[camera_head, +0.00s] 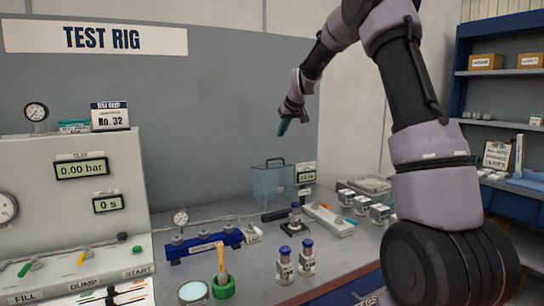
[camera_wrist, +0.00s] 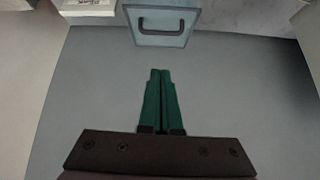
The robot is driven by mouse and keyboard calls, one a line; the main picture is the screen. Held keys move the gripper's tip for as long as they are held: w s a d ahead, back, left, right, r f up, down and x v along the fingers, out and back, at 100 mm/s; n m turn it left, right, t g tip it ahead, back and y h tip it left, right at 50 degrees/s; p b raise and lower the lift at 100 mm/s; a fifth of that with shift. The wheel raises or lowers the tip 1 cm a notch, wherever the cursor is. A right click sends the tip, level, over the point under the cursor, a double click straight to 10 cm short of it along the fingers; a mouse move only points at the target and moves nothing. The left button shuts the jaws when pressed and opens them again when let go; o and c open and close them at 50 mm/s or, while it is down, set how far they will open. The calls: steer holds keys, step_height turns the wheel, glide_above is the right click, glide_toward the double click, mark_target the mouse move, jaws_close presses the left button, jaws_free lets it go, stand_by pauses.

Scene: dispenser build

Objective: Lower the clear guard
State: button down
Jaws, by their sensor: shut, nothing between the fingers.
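The clear guard (camera_head: 272,181) is a bluish transparent box-like panel with a dark handle on top. It stands at the back of the bench, raised behind a small bottle on a dark stand (camera_head: 295,218). In the wrist view the guard (camera_wrist: 165,32) is at the top centre, with its dark handle (camera_wrist: 163,24) facing me. My gripper (camera_head: 283,127) is above the guard in the head view, apart from it. In the wrist view its green fingers (camera_wrist: 160,75) are together and empty, pointing toward the guard.
A blue fixture (camera_head: 205,245), a green cup with a brush (camera_head: 222,285) and two bottles with blue caps (camera_head: 285,265) stand at the front. A display (camera_head: 306,176) is right of the guard. The test panel (camera_head: 85,190) fills the left. Air around my gripper is clear.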

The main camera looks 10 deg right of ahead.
steer(key=shift+n, duration=0.3)
steer(key=x, duration=1.5)
steer(key=shift+w+a+r, duration=0.1)
steer(key=shift+w+r, duration=0.25)
steer(key=shift+s+d+r, duration=0.1)
steer(key=shift+s+d, duration=0.15)
steer(key=shift+s, duration=0.3)
steer(key=shift+s+d+r, duration=0.1)
steer(key=shift+s+d, duration=0.15)
steer(key=shift+s, duration=0.3)
steer(key=shift+s+d+f, duration=0.15)
steer(key=shift+s, duration=0.7)
steer(key=shift+d, duration=0.15)
